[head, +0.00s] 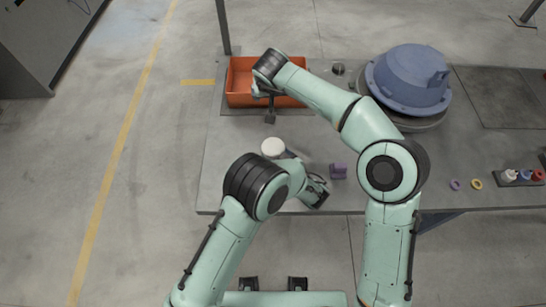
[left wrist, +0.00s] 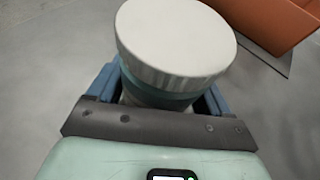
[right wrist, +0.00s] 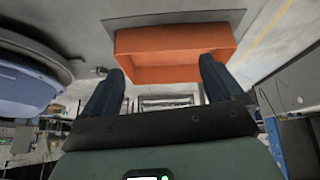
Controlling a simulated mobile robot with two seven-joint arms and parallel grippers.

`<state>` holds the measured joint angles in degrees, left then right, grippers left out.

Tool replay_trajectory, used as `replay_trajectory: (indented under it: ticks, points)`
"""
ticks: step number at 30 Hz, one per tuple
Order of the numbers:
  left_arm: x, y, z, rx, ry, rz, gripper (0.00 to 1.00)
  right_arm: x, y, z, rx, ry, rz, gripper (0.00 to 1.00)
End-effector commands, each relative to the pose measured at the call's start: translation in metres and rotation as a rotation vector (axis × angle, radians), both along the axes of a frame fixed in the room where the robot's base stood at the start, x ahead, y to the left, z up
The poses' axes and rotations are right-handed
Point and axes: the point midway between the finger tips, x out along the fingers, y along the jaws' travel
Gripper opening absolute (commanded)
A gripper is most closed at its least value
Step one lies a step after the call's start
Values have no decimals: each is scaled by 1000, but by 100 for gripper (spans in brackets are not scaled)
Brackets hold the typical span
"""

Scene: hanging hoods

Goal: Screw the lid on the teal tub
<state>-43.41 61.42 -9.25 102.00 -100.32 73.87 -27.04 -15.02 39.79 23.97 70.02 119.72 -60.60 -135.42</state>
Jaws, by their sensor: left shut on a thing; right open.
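The teal tub (left wrist: 150,97) is upright in the left wrist view, between the blue fingers of my left gripper (left wrist: 158,100), which is shut on it. A wide white lid (left wrist: 178,38) with a ridged edge sits on top of it and hides its mouth. I cannot tell how tightly the lid is seated. In the head view the white lid (head: 273,147) shows above the table's left part. My right gripper (head: 269,100) is beside the front of the orange bin. In the right wrist view its fingers (right wrist: 160,88) are apart with nothing between them.
The orange bin (head: 240,84) stands at the table's back left; it also shows in the right wrist view (right wrist: 175,73). A large blue housing (head: 408,75) is at the back right.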

Motion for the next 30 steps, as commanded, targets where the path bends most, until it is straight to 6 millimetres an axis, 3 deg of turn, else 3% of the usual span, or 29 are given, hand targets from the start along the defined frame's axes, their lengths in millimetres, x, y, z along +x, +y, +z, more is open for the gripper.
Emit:
replay_trajectory:
  ticks: [3,6,10,23,30]
  points:
    - [0,0,1,0,-2,-1,0,-44,-1,-18,27,232,-62,94]
    - [0,0,1,0,-2,-1,0,-73,1,-24,41,375,-84,94]
    - [0,0,1,0,-2,-1,0,-95,3,-25,49,486,-91,94]
    - [0,0,1,0,-2,-1,0,-103,4,-26,52,523,-93,94]
    - [0,0,1,0,-2,0,0,-103,3,-50,49,524,-93,94]
